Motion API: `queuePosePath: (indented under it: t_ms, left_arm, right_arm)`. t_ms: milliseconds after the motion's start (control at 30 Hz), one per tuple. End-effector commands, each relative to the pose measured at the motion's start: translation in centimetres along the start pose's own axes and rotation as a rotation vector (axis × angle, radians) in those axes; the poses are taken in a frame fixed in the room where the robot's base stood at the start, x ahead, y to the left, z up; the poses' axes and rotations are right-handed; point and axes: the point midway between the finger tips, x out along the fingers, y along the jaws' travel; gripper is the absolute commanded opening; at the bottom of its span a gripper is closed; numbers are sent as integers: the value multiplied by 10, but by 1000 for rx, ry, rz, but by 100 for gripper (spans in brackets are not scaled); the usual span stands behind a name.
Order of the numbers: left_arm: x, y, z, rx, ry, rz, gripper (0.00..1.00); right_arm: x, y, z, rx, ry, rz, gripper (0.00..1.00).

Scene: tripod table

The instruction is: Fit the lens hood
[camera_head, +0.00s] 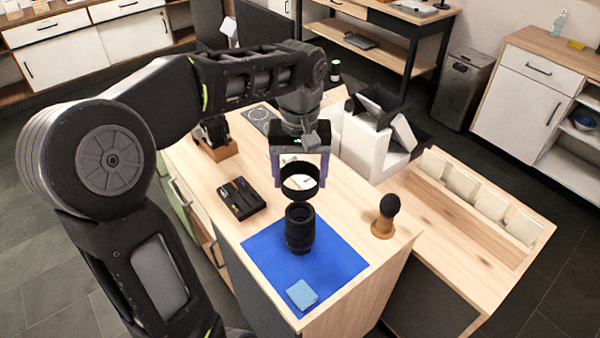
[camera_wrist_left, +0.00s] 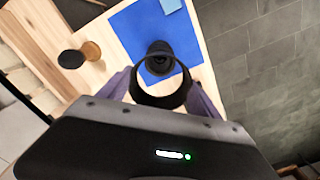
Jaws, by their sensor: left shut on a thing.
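The black lens (camera_head: 300,230) stands upright on a blue mat (camera_head: 341,249); its upper end shows in the left wrist view (camera_wrist_left: 160,49). My left gripper (camera_head: 300,181) is shut on the lens hood (camera_head: 300,190), a black ring held between its two fingers. The hood is just above the lens and apart from it in the head view. In the left wrist view the hood (camera_wrist_left: 161,100) is in front of the lens and overlaps its near part. My right gripper is in neither view.
A light blue block (camera_head: 301,294) lies on the mat's near part. A black brush on a wooden stand (camera_head: 385,216) is to the right. A black case (camera_head: 241,198) lies to the left. White and black boxes (camera_head: 370,143) stand at the back right.

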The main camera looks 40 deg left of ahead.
Motion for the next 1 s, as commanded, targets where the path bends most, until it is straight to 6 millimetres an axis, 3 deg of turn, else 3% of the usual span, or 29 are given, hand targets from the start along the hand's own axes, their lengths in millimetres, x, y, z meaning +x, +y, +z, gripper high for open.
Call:
queuePosePath:
  t_ms: [600,1000]
  left_arm:
    - [68,0,0,1,-1,-1,35]
    - [79,0,0,0,0,0,35]
  right_arm:
    - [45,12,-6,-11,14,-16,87]
    - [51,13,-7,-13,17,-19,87]
